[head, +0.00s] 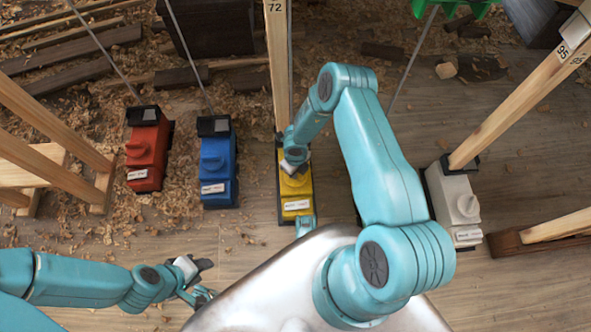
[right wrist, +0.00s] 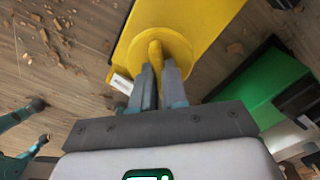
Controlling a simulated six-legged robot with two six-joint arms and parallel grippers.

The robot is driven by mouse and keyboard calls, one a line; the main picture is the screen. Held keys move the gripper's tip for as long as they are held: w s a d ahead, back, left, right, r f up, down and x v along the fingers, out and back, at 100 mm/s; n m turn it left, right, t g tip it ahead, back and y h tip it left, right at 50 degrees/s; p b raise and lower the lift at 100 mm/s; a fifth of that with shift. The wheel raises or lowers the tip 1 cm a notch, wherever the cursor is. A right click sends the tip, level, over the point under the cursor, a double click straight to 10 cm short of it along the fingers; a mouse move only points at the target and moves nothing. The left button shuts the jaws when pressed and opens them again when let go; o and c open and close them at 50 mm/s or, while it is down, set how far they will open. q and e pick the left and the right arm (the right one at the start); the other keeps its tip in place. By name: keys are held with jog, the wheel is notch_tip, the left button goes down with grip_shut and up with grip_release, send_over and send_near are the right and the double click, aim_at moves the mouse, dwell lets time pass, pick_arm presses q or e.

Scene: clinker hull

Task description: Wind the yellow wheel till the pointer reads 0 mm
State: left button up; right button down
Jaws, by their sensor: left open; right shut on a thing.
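The yellow wheel (right wrist: 181,48) is a round disc with a raised grip bar, on a yellow box (head: 297,206) with a white label. The box stands at the foot of an upright wooden post (head: 278,70) marked 72. My right gripper (right wrist: 158,76) is shut on the wheel's grip bar, one finger on each side. In the head view my right gripper (head: 293,162) hides most of the wheel. My left gripper (head: 206,281) is open and empty, low and left of the yellow box. I cannot make out a pointer or its reading.
A red box (head: 146,150) and a blue box (head: 217,170) with similar knobs stand left of the yellow one. A white box (head: 456,205) stands to the right. Wooden props (head: 520,95) slant at both sides. Shavings litter the floor; bare boards lie between the boxes.

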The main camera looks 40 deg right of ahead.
dwell(0.5)
jog(key=c, duration=1.2)
grip_release()
jog(key=shift+o, duration=0.2)
notch_tip(320, 180, up, 16)
jog(key=p, duration=0.7)
jog(key=shift+r, duration=0.2)
